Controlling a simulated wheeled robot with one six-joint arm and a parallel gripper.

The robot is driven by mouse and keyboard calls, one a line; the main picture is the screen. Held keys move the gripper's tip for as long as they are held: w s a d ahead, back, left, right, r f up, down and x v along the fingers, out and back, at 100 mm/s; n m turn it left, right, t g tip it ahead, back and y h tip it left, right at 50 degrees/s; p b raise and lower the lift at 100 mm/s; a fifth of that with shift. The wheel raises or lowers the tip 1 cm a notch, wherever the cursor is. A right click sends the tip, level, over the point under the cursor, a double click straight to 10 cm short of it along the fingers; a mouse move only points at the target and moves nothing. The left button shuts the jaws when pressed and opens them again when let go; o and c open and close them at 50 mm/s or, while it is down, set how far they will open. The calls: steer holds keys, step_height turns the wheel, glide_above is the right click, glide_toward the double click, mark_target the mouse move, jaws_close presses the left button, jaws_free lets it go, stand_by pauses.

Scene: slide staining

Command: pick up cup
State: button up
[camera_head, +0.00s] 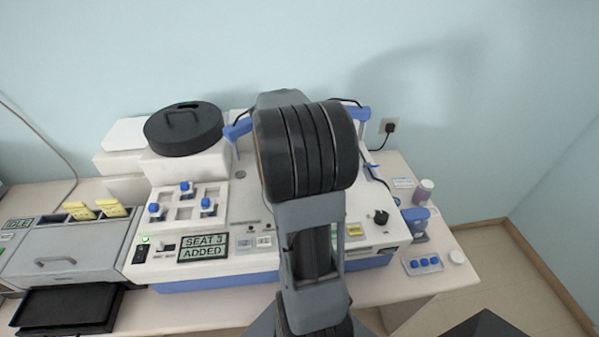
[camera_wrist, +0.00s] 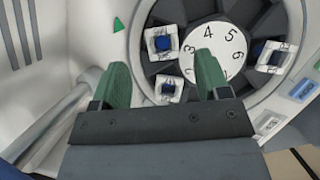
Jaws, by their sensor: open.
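My gripper (camera_wrist: 163,72) shows in the wrist view with two green fingers spread apart and nothing held between them. Beyond and between the fingers is a dark round rotor with a white numbered disc (camera_wrist: 222,45). In the head view my arm hides the gripper and rotor.
In the head view, blue-topped pieces (camera_head: 207,204) sit in a white rack on the machine, beside a black round lid (camera_head: 182,129). A small tray with blue pieces (camera_head: 423,265) is at the right table edge.

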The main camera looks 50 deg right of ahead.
steer(key=x, duration=0.5)
steer(key=shift+s+a, duration=0.1)
steer(key=shift+s, duration=0.05)
steer(key=shift+r, duration=0.1)
steer(key=c, duration=1)
steer(key=shift+r, duration=0.1)
